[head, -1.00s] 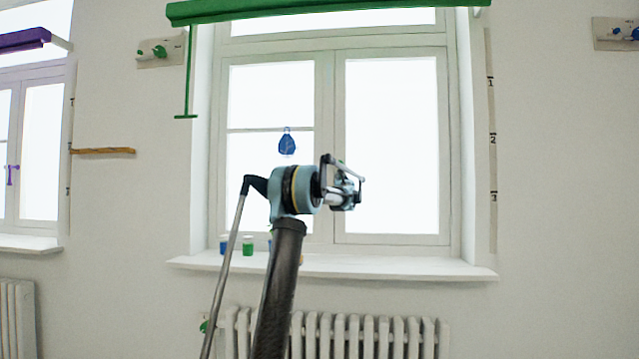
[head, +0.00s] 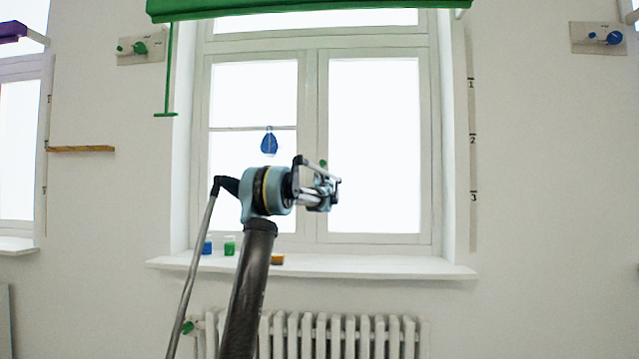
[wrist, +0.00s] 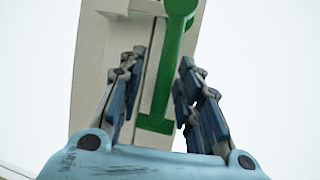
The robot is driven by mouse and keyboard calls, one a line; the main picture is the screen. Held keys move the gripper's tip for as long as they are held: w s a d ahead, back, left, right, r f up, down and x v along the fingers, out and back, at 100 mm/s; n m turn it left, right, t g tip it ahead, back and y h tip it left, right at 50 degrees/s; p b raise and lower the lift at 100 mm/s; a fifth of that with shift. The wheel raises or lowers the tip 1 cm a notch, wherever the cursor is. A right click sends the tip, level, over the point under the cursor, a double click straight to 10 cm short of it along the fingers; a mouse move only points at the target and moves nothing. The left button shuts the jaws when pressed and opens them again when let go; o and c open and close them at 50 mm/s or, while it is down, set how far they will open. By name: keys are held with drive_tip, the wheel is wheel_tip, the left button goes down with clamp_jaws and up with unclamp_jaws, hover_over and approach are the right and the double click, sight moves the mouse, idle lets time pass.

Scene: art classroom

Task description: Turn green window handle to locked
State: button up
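The green window handle (wrist: 168,70) is on the pale window frame. In the wrist view its long bar runs from a rounded upper part down to a short crosspiece, between the two fingers of my gripper (wrist: 160,78). The gripper is open, with the left finger apart from the bar. The right finger is very close to the crosspiece, and I cannot tell if it touches. In the head view my gripper (head: 322,188) is in front of the window's middle post and hides most of the handle; only a small green bit (head: 323,163) shows above it.
A white sill (head: 370,267) holds a blue jar (head: 207,244), a green jar (head: 229,246) and an orange block (head: 277,259). A radiator (head: 340,338) stands below. A green blind (head: 300,10) hangs above, and a blue drop-shaped ornament (head: 269,141) hangs at the left pane.

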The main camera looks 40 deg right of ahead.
drive_tip(key=v, duration=1.2)
drive_tip(key=shift+w, duration=0.1)
idle(0.4)
